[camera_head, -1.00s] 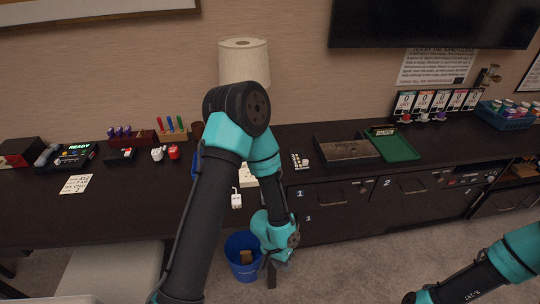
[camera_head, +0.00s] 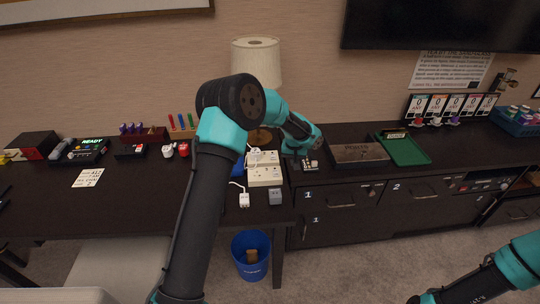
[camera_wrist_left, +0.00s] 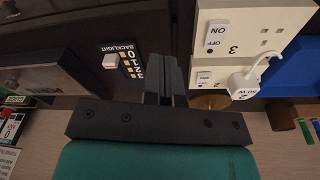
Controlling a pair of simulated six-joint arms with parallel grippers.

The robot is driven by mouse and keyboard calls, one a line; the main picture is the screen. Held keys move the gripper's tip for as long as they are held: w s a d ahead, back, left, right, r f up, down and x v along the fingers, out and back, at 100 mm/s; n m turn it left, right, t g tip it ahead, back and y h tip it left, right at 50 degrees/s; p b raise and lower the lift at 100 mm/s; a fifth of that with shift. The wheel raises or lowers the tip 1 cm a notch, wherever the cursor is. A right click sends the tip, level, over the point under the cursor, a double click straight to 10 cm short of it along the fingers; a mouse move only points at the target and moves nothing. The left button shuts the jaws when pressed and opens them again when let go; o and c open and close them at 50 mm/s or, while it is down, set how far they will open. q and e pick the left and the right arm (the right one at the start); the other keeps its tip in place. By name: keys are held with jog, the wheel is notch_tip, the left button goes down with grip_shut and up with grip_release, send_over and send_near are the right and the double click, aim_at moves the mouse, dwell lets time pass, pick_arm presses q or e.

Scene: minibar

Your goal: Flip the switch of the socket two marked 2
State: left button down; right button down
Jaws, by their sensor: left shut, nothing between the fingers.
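In the left wrist view a cream socket marked 3 (camera_wrist_left: 245,28) has a white switch (camera_wrist_left: 216,38) with ON and OFF labels. Beside it is a second cream socket (camera_wrist_left: 203,68), partly hidden, with part of its switch showing. My left gripper (camera_wrist_left: 164,68) is shut and empty, beside the second socket and apart from the switches. In the head view the cream socket block (camera_head: 265,177) stands by the lamp, left of my left wrist. My right gripper is out of view.
A backlight panel (camera_wrist_left: 125,62) with a slider marked 0 to 3 lies beside the gripper. The lamp (camera_head: 257,62) stands behind the sockets. A white plug (camera_head: 244,200) and a grey block (camera_head: 275,197) are at the front edge. A blue bin (camera_head: 251,258) is below.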

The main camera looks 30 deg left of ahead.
aim_at(273, 158)
pick_arm(q)
jog(key=w+a+r+n+y, duration=0.1)
jog(key=w+a+r+n, duration=0.2)
jog(key=a+r, duration=0.4)
jog(key=w+a, duration=0.1)
jog(key=a, duration=0.3)
jog(key=shift+w+r+t, duration=0.25)
jog(key=shift+r+t, duration=0.05)
jog(key=shift+t, duration=0.1)
jog(key=shift+a, duration=0.1)
jog(key=x, duration=0.8)
jog(key=s+x, duration=0.1)
jog(key=x, duration=0.3)
jog(key=shift+w+f, duration=0.1)
jog(key=shift+f, duration=0.9)
jog(key=shift+d+f, duration=0.2)
jog(key=shift+f, duration=0.25)
jog(key=shift+v, duration=0.8)
